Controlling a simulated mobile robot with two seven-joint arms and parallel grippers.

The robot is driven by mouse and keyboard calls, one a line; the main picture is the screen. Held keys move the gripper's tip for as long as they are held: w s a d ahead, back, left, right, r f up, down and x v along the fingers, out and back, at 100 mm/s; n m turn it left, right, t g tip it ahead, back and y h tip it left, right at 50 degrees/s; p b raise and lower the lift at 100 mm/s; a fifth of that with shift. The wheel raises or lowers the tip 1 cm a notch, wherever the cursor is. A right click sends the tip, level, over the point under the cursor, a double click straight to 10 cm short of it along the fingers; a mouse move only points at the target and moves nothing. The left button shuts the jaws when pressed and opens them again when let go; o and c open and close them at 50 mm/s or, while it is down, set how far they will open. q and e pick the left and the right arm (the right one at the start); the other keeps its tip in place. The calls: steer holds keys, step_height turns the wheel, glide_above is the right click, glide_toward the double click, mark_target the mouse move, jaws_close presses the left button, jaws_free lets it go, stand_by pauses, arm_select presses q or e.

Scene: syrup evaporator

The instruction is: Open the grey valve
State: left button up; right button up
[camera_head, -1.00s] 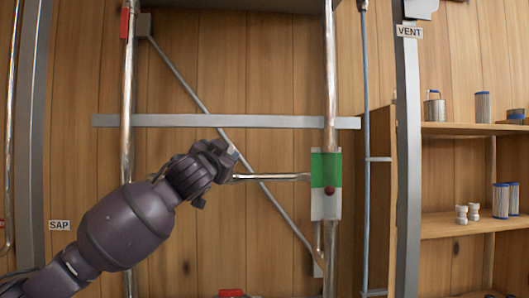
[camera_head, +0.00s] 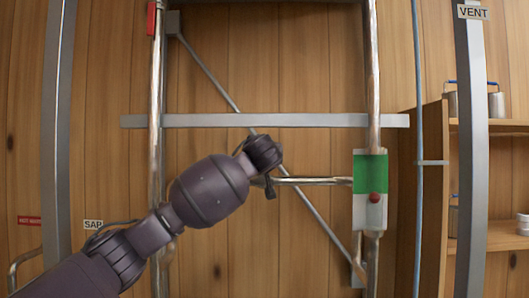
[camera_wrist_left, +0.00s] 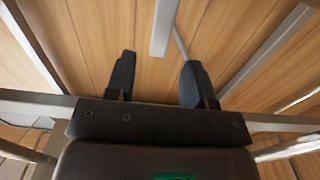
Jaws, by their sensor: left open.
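I cannot make out a grey valve for certain in either view. My left gripper (camera_head: 267,170) is in front of the left end of a horizontal metal pipe (camera_head: 315,181), with its fingers mostly hidden by the wrist. In the left wrist view its two dark fingers (camera_wrist_left: 158,62) are apart, with nothing gripped between them. A light grey flat bar (camera_wrist_left: 164,27) with a blunt end shows beyond the fingertips; I cannot tell whether it is the valve's handle. My right gripper is not in view.
A green and white gauge box (camera_head: 370,205) with a red ball sits on the right pipe (camera_head: 373,75). A grey crossbar (camera_head: 260,121) runs above my gripper. A red handle (camera_head: 151,20) is at upper left. Shelves (camera_head: 495,236) stand at right, behind a grey post (camera_head: 471,150).

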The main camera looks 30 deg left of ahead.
arm_select(q)
steer(key=shift+p+x, duration=0.8)
steer(key=shift+x, duration=2.45)
steer(key=shift+d+r, duration=0.1)
steer(key=shift+c, duration=0.2)
jaws_close()
